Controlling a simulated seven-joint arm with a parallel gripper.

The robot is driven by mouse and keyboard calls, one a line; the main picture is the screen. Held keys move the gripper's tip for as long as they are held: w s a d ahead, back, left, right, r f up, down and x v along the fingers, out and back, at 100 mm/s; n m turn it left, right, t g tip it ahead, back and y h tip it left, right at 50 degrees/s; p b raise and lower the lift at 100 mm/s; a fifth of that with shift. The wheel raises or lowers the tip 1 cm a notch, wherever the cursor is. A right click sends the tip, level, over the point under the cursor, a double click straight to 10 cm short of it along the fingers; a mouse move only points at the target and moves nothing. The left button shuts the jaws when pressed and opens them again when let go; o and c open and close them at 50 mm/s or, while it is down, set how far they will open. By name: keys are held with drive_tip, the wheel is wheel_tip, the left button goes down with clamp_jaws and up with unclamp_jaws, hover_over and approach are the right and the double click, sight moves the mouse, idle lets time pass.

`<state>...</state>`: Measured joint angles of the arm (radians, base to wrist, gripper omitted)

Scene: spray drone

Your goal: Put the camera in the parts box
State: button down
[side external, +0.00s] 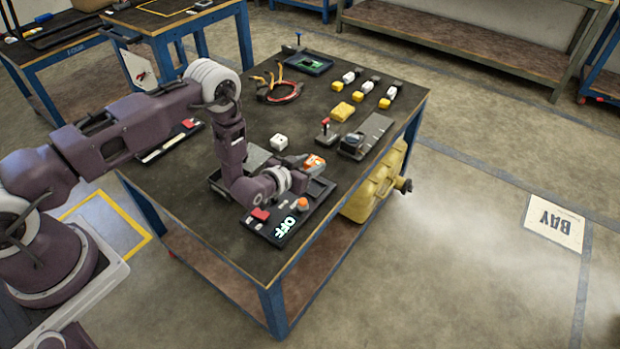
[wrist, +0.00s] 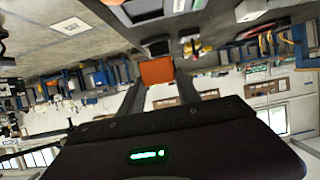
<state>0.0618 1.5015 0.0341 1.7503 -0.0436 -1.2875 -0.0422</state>
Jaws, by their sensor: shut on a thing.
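My gripper (side external: 296,166) is shut on a small orange block-like thing (side external: 314,162) with pale markings, near the table's front right edge. In the wrist view the orange thing (wrist: 157,72) sits between the two dark fingers of my gripper (wrist: 158,86). It may be the camera, but I cannot tell for sure. A grey open box (side external: 256,157), which may be the parts box, stands on the table behind my wrist. My arm hides much of it, and its contents do not show.

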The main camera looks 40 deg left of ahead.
wheel_tip(320, 180, up, 11)
drive_tip(key=w+a, duration=0.1)
drive_tip(key=w, duration=0.1)
wheel_tip(320, 180, up, 11)
hover_over(309, 159)
drive_tip(key=s+a, duration=0.2)
drive_tip(key=s+a+r, duration=0.2)
drive_tip(key=s+r, duration=0.6)
drive_tip(key=r, duration=0.4)
drive_tip(key=w+a+f, duration=0.3)
drive_tip(key=a+f, duration=0.9)
drive_tip(key=f, duration=0.5)
drive_tip(key=s+a+f, duration=0.1)
drive_tip(key=s+f, duration=0.1)
drive_tip(key=f, duration=0.6)
drive_tip(key=s+a+f, duration=0.1)
drive_tip(key=s+f, duration=0.2)
drive_tip(key=f, duration=0.6)
drive_tip(key=s+a+f, duration=0.2)
drive_tip(key=f, duration=0.6)
drive_tip(key=shift+s+a+f, duration=0.1)
drive_tip(key=shift+s+f, duration=0.05)
drive_tip(key=shift+s, duration=0.25)
drive_tip(key=shift+f, duration=0.1)
